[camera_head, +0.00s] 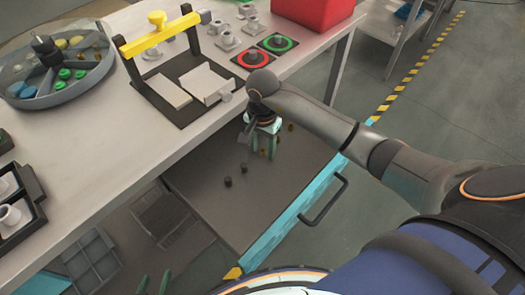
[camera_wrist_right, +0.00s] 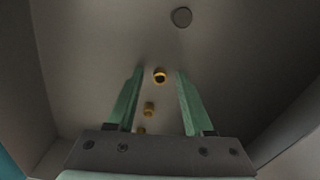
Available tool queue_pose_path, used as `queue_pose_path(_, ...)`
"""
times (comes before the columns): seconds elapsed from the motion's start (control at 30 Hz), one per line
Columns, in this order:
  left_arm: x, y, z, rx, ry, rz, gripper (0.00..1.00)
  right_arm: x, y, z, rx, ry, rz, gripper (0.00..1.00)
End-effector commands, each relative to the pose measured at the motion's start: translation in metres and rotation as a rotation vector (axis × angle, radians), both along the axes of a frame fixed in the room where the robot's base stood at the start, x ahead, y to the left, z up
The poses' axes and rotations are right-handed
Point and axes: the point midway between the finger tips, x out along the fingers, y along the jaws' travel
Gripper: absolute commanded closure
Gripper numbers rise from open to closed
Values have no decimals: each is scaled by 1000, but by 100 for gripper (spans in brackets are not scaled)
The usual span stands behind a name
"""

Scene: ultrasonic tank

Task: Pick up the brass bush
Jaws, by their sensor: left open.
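In the right wrist view a brass bush (camera_wrist_right: 160,76) with a dark hole lies on the drawer floor, between the lines of the fingers and near their tips. Two more small brass pieces (camera_wrist_right: 149,109) lie nearer the palm, one partly hidden by it. My right gripper (camera_wrist_right: 157,72) is open with nothing held. In the head view my right gripper (camera_head: 263,155) points down into the open drawer, with small brass pieces (camera_head: 290,127) beside it. My left gripper (camera_head: 154,275) is open and empty at the bottom edge.
The drawer (camera_head: 200,190) has a blue front edge with a dark handle (camera_head: 325,200). Two dark cylinders (camera_head: 228,181) lie inside. The worktable (camera_head: 110,150) above holds a yellow-barred fixture (camera_head: 158,35), a round sorting tray (camera_head: 70,90) and a red bin (camera_head: 315,10).

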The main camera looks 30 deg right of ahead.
Motion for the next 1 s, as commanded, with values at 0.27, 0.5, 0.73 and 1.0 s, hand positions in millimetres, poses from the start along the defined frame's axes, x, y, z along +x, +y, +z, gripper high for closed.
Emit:
queue_pose_path(0.27,0,0,-1,0,2,0,45,0,0,0,0,0,0,81)
queue_pose_path(0.5,-1,0,-1,1,3,0,45,0,0,0,0,0,0,100)
queue_pose_path(0.73,-1,0,-1,0,4,-1,45,0,0,1,0,0,0,100)
queue_pose_path(1.0,-3,-1,-2,0,7,-1,45,0,0,3,0,-1,0,100)
